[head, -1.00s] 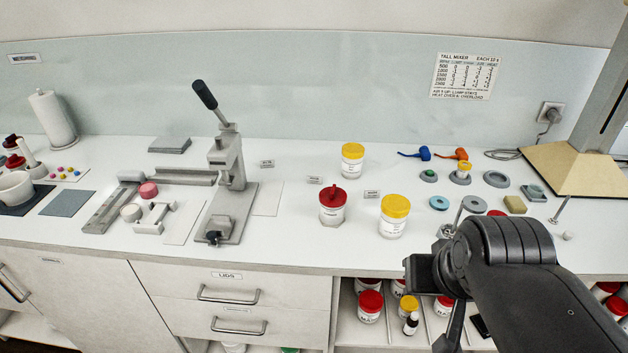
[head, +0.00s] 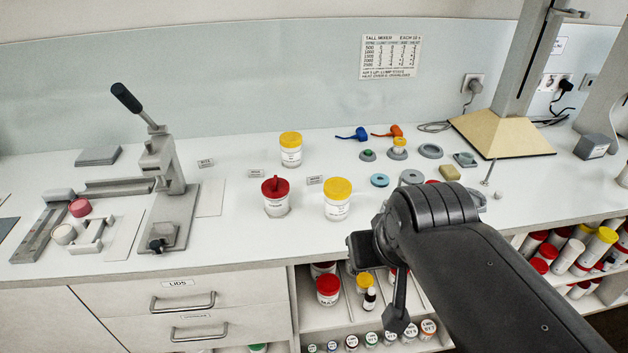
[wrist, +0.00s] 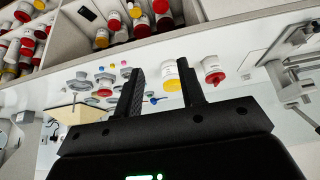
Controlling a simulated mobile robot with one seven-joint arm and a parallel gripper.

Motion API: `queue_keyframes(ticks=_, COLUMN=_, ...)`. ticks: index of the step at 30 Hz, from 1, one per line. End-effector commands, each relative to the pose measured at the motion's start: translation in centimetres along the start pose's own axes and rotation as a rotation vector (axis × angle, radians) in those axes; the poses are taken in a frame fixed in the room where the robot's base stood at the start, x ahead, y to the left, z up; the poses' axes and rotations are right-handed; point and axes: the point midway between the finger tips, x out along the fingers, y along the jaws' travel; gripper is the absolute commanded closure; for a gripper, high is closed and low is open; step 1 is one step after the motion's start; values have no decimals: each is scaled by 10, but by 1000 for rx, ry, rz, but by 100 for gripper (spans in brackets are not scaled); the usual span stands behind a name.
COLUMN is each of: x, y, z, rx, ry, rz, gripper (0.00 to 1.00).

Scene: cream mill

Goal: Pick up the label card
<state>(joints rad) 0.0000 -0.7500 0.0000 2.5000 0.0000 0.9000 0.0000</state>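Several small grey label cards stand on the white bench: one right of the press (head: 205,162), one behind the red-lidded jar (head: 255,173), and one left of the front yellow-lidded jar (head: 315,180). Their print is too small to read, and I cannot tell which is the task's label card. My gripper (wrist: 162,82) is open and empty in the wrist view, its two black fingers well apart. In the head view it hangs at the bench's front edge, partly hidden by my arm, apart from the cards.
The red-lidded jar (head: 276,198) and yellow-lidded jars (head: 338,200) (head: 291,150) stand close to the cards. The lever press (head: 165,190) is left. A beige-based stand (head: 500,135) is at right. Shelves under the bench hold jars.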

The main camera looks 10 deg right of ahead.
Motion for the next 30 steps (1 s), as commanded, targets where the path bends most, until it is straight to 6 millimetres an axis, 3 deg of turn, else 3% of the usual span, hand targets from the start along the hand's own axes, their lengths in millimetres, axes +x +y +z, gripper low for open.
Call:
queue_keyframes(ticks=2, x=0, y=0, z=0, rx=0, ry=0, rz=0, gripper=64)
queue_keyframes(ticks=15, x=0, y=0, z=0, rx=0, ry=0, rz=0, gripper=29)
queue_keyframes(ticks=22, x=0, y=0, z=-1, rx=0, ry=-1, rz=0, gripper=29)
queue_keyframes(ticks=26, x=0, y=0, z=-15, rx=-4, ry=-12, rz=-1, gripper=29)
queue_keyframes(ticks=30, x=1, y=-1, z=-51, rx=-14, ry=-41, rz=-2, gripper=29)
